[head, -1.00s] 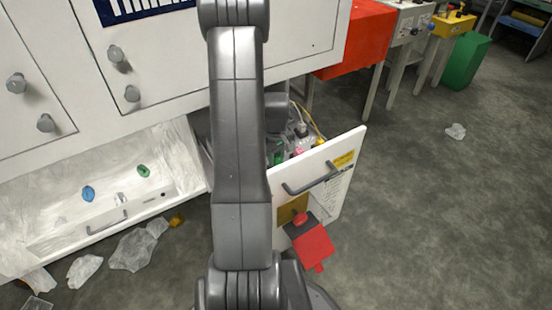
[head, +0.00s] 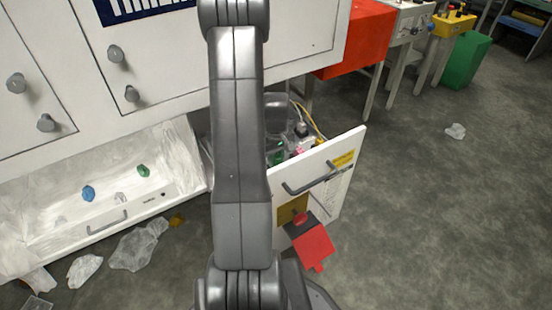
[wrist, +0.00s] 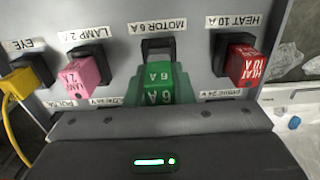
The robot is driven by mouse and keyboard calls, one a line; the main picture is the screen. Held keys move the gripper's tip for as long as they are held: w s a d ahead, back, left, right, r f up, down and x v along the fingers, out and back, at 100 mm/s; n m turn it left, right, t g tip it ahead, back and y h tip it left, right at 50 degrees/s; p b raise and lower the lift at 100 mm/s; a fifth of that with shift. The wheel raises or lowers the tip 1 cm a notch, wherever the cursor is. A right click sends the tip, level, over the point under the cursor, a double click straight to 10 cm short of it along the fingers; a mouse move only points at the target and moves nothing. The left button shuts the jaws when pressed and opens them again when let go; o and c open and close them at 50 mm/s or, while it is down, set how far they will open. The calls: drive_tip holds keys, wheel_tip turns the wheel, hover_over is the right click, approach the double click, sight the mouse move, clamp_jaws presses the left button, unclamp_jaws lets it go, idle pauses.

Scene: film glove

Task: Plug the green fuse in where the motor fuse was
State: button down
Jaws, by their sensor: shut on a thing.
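The green fuse (wrist: 158,82), marked 6 A, is in the wrist view, directly in front of the dark socket (wrist: 158,46) under the MOTOR 6 A label. The upper part of that socket shows above the fuse; I cannot tell how far the fuse sits in it. My gripper (wrist: 155,95) is shut on the green fuse, with its fingers on both sides and its dark body across the bottom of the picture. In the head view my arm hides most of the fuse panel, and my gripper is not clear there.
A pink lamp fuse (wrist: 82,74) and a yellow cable (wrist: 12,110) sit left of the motor socket. A red heat fuse (wrist: 244,64) sits on its right. Floor on the right is mostly clear.

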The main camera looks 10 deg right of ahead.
drive_tip(key=shift+f+b, duration=0.5)
drive_tip(key=shift+f, duration=0.3)
drive_tip(key=c, duration=1.2)
unclamp_jaws()
drive_tip(key=shift+o, duration=0.2)
wheel_tip(320, 180, up, 14)
drive_tip(key=p, duration=0.4)
drive_tip(key=shift+f, duration=0.15)
wheel_tip(320, 180, down, 14)
drive_tip(key=b, duration=0.4)
drive_tip(key=shift+r, duration=0.5)
